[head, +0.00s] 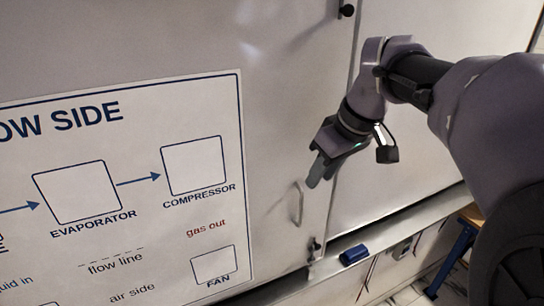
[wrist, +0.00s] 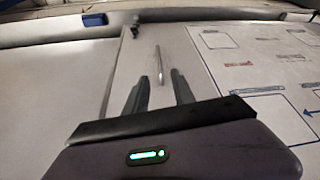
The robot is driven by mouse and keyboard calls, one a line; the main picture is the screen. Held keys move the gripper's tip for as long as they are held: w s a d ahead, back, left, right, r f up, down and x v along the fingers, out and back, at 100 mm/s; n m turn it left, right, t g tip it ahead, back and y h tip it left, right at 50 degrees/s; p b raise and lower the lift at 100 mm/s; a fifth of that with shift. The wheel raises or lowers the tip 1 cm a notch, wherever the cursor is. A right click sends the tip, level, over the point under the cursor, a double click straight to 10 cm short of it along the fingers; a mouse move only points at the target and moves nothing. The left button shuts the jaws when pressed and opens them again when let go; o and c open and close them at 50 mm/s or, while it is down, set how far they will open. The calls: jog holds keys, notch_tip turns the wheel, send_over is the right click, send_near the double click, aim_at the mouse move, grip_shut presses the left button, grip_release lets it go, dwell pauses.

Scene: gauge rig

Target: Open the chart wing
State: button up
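The chart wing (head: 272,60) is a pale board panel bearing a printed "LOW SIDE" chart (head: 130,235). A slim metal handle (head: 298,203) is fixed near its right edge, low down. The wing looks flush beside the panel to its right. My gripper (head: 318,180) is just above and to the right of the handle in the head view. In the wrist view my gripper (wrist: 160,88) has its two fingers apart with nothing between them. The handle (wrist: 158,65) shows ahead of the fingertips, in line with the gap. I cannot tell the exact distance to it.
A ledge (head: 385,232) runs below the board and carries a blue eraser (head: 354,254). Dark hinge-like fittings sit at the seam, one at the top (head: 346,11) and one at the bottom (head: 315,246). A blue-legged stool (head: 460,245) stands at lower right.

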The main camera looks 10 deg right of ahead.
aim_at(302, 203)
jog(key=x, duration=1.2)
jog(key=shift+w+a+f+b, duration=0.15)
jog(key=shift+b, duration=0.2)
jog(key=shift+w+a+f, duration=0.1)
jog(key=shift+w+f, duration=0.25)
jog(key=shift+f, duration=0.2)
jog(key=shift+s, duration=0.1)
grip_shut()
jog(key=shift+r, duration=0.1)
